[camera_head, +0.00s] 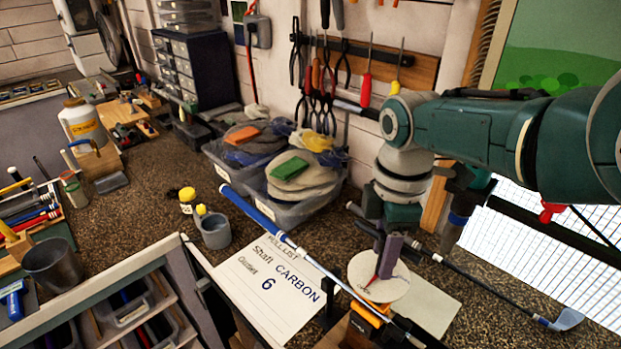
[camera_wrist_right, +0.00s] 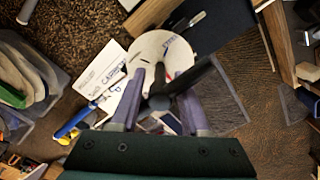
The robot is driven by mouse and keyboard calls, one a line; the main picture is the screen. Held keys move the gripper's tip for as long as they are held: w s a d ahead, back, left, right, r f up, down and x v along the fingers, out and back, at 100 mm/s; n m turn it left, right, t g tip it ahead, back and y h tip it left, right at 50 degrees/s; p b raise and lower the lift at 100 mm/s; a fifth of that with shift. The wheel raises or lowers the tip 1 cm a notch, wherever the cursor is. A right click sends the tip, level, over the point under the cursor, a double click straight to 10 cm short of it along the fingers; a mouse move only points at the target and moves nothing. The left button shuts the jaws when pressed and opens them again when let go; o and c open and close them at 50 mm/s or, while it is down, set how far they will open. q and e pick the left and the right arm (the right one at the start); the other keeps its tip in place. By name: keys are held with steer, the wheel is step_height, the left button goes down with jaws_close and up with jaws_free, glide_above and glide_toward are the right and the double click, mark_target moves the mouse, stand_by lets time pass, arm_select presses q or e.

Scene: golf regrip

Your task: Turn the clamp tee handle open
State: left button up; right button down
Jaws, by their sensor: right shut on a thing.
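My right gripper (camera_head: 388,258) points down over a round white dial (camera_head: 365,268) at the clamp. In the right wrist view, my right gripper (camera_wrist_right: 160,100) has its two fingers on either side of the black tee handle (camera_wrist_right: 203,73), shut on it. The white dial also shows in the right wrist view (camera_wrist_right: 145,47), beyond the fingers. An orange clamp part (camera_head: 369,315) shows below the dial. A club with a blue grip (camera_head: 262,214) slants past the dial's left side. The head view does not show the handle clearly. My left gripper is in neither view.
A white card marked CARBON 6 (camera_head: 268,292) lies left of the clamp. Clear bins with pads (camera_head: 313,212) stand behind it. A grey cup (camera_head: 215,232) stands further left. Another club's head (camera_head: 566,320) lies at the right. Tools hang on the back wall.

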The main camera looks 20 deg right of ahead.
steer(key=c, duration=0.7)
jaws_free()
steer(key=shift+o, duration=0.2)
step_height(320, 180, up, 4)
steer(key=p, duration=0.3)
steer(key=shift+r, duration=0.25)
step_height(320, 180, up, 5)
steer(key=shift+f+p, duration=0.2)
steer(key=shift+p, duration=0.15)
steer(key=shift+r, duration=0.45)
steer(key=shift+s, duration=0.1)
